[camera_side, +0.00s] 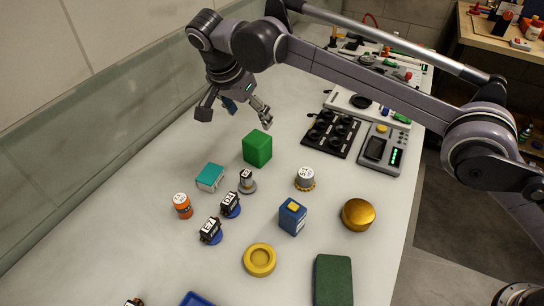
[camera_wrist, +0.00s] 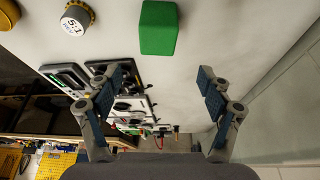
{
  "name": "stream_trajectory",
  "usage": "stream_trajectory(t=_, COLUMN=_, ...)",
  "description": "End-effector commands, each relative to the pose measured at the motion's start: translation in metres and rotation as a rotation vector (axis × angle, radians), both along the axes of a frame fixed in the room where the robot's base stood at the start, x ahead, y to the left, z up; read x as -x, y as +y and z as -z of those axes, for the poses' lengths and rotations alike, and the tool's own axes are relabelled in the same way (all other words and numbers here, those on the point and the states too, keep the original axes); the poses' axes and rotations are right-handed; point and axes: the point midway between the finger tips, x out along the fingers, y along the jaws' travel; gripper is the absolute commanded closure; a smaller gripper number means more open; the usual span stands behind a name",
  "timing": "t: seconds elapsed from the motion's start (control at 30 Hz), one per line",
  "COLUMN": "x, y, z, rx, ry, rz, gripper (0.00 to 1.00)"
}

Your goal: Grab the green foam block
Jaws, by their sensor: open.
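The green foam block (camera_side: 257,148) stands upright on the pale bench, near the middle of the side view. In the wrist view the green foam block (camera_wrist: 159,28) is at the top centre, beyond the fingertips and toward the left finger's side. My gripper (camera_side: 236,112) is above the bench, up and to the left of the block in the side view, and does not touch it. In the wrist view my gripper (camera_wrist: 162,76) has its two fingers wide apart with nothing between them. A flat dark green pad (camera_side: 333,280) lies at the front of the bench.
A glass wall runs along the left.

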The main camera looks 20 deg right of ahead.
Motion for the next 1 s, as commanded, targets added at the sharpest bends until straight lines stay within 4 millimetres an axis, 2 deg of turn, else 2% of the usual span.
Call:
stream_trajectory(t=0.1, x=0.004, y=0.013, z=0.011, rx=0.010, ry=-0.009, rz=0.031, gripper=0.21)
stream_trajectory(t=0.23, x=0.005, y=0.016, z=0.018, rx=0.014, ry=-0.012, rz=0.046, gripper=0.21)
stream_trajectory(t=0.6, x=-0.004, y=0.003, z=0.056, rx=0.012, ry=-0.013, rz=0.047, gripper=0.21)
stream_trajectory(t=1.0, x=-0.007, y=-0.007, z=0.081, rx=0.014, ry=-0.012, rz=0.046, gripper=0.21)
